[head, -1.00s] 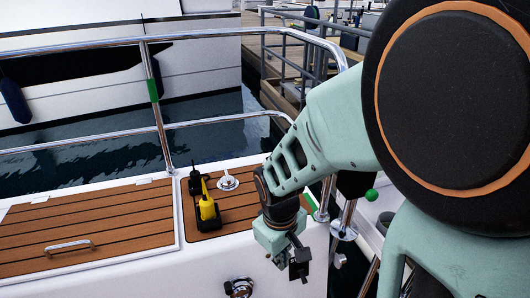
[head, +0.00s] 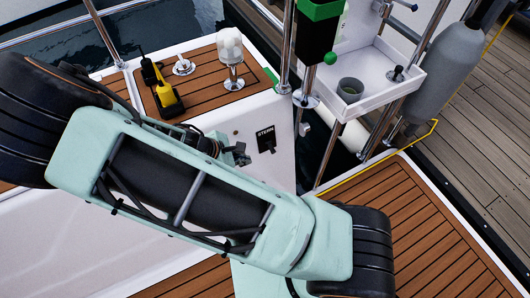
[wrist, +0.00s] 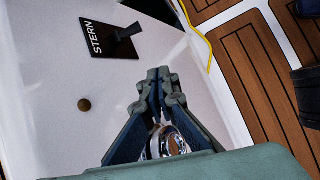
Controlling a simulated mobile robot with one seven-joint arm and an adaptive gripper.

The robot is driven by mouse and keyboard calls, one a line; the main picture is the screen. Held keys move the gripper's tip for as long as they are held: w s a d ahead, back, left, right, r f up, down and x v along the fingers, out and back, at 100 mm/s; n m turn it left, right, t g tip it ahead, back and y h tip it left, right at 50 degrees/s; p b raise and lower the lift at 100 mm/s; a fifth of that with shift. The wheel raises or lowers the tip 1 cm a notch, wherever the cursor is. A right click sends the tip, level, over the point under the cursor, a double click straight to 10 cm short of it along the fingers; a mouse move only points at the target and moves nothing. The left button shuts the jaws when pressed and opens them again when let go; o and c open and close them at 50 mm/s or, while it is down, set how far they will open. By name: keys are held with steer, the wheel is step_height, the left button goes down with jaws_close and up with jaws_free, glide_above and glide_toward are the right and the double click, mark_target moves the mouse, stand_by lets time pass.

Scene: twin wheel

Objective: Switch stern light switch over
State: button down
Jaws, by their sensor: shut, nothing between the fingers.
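The stern light switch is a black plate marked STERN (head: 266,139) on the white side wall, with a short black lever. In the head view the lever sits at the plate's lower part. In the wrist view the plate (wrist: 108,38) is at the upper left and its lever (wrist: 127,32) sticks out toward the right. My gripper (wrist: 160,74) is shut and empty, below and right of the switch in the wrist view, apart from it. In the head view my gripper (head: 240,156) is just left of the switch, partly hidden by my arm.
A white-domed lamp (head: 230,48) stands on the teak locker top, beside a yellow-and-black device (head: 166,98). A green-and-black post (head: 317,38) and a white tray with a grey cup (head: 350,90) are to the right. A shiny round metal part (wrist: 166,140) shows between my fingers.

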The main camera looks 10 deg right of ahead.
mark_target(271, 148)
steer(key=shift+w+f+n+t+h, duration=0.3)
steer(key=shift+w+f+n+t, duration=0.25)
steer(key=shift+f+n, duration=0.4)
steer(key=shift+r, duration=0.15)
steer(key=b+x, duration=0.4)
steer(key=x, duration=0.5)
steer(key=shift+f, duration=0.3)
steer(key=shift+w+d+r+b, duration=0.2)
steer(key=shift+d+r+b, duration=0.3)
steer(key=shift+d+r, duration=0.85)
steer(key=shift+r, duration=0.2)
